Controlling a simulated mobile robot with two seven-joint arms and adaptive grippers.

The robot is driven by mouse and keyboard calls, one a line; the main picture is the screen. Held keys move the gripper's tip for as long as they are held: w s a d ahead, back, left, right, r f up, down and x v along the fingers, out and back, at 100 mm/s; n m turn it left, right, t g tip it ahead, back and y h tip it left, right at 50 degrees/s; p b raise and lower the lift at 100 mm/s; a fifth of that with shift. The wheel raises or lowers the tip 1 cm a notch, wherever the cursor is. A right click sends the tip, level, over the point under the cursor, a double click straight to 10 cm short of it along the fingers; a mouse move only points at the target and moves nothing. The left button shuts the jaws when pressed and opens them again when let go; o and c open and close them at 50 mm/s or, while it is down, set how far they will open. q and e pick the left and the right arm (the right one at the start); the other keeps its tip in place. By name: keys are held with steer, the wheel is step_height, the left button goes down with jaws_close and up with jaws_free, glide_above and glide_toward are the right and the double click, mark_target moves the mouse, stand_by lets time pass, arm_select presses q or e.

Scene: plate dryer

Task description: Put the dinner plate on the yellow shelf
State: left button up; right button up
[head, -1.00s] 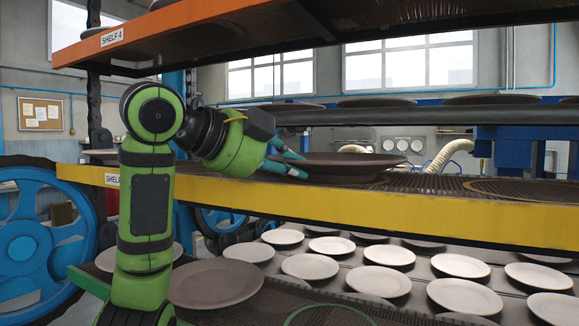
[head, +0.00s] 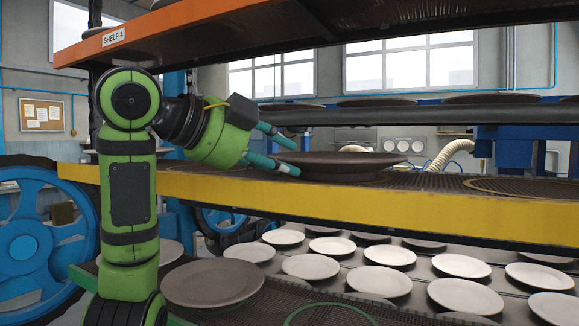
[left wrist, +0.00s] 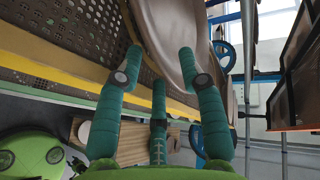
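The dark brown dinner plate (head: 350,165) lies flat on the yellow shelf (head: 400,212), to the left of a yellow ring marking (head: 520,190). My left gripper (head: 294,157) is at the plate's left edge, with its teal fingers spread apart. In the left wrist view the plate (left wrist: 165,30) shows at the top, its rim reaching between the open fingers (left wrist: 160,60). The fingers do not look closed on it; whether one still touches it I cannot tell. My right gripper is not in view.
Another brown plate (head: 212,283) lies on the lower green-edged shelf, beside a green ring marking (head: 328,315). Several pale plates (head: 388,255) stand in rows behind. The orange shelf (head: 220,28) hangs above. The yellow shelf is clear at the ring marking.

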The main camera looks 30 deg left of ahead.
arm_select(q)
steer(key=v, duration=0.9)
steer(key=shift+s+b, duration=0.2)
steer(key=shift+b, duration=0.2)
steer(key=shift+w, duration=0.1)
